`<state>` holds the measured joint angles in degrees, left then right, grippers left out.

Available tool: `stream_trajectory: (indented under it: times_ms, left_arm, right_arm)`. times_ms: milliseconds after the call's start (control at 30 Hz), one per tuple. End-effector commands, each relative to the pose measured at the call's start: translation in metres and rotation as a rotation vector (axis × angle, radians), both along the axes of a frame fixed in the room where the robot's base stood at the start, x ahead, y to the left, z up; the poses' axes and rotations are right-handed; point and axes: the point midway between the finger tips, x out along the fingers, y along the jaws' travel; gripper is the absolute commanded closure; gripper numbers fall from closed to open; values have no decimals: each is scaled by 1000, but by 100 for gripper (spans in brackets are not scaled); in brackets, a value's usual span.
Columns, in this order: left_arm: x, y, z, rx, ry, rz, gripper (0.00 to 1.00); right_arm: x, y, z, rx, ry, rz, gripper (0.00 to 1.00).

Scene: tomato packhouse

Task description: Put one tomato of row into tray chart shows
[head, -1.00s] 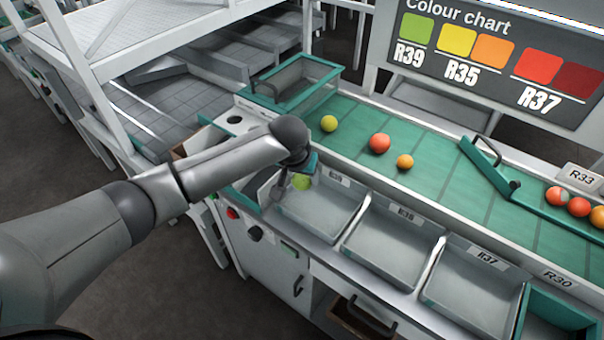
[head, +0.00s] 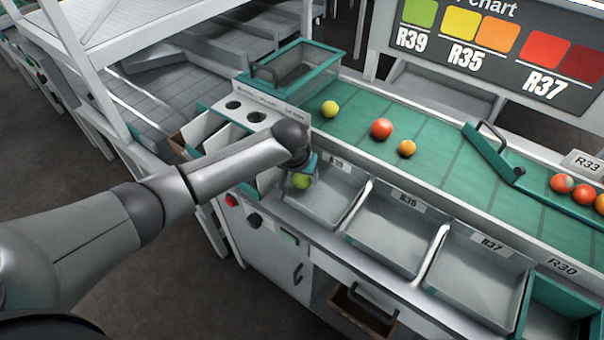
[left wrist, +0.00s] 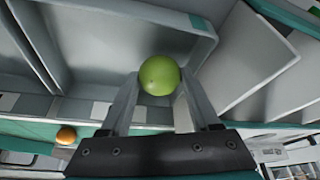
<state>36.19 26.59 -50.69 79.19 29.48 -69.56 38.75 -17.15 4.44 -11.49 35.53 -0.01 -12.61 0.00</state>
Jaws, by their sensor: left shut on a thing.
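My left gripper (head: 298,180) is shut on a green tomato (head: 301,181) and holds it over the left end of the R39 tray (head: 332,207). The green tomato (left wrist: 159,75) sits between both fingers in the left wrist view. The R35 tray (head: 385,238) and R37 tray (head: 466,288) stand to the right, both empty. On the green belt lie a yellow-green tomato (head: 330,108), a red tomato (head: 381,129) and an orange tomato (head: 407,148). The colour chart (head: 495,50) puts green at R39, yellow and orange at R35, reds at R37. My right gripper is not in view.
A green-rimmed bin (head: 296,76) stands at the belt's far left end. A green gate (head: 490,153) with a handle crosses the belt, with more tomatoes (head: 562,182) behind it. A green-rimmed tray (head: 557,311) labelled R30 is at the lower right.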

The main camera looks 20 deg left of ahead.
Motion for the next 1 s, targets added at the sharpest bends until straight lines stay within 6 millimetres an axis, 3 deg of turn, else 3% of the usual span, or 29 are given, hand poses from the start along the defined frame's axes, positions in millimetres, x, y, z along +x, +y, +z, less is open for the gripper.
stream_trajectory:
  times_ms: [933,967,1000]
  left_arm:
    - [0,0,-12,0,1,0,64]
    - [0,0,-12,0,0,0,36]
    - [0,0,-12,0,0,0,32]
  right_arm:
    - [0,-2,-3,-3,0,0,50]
    - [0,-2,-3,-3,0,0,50]
    - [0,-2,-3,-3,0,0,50]
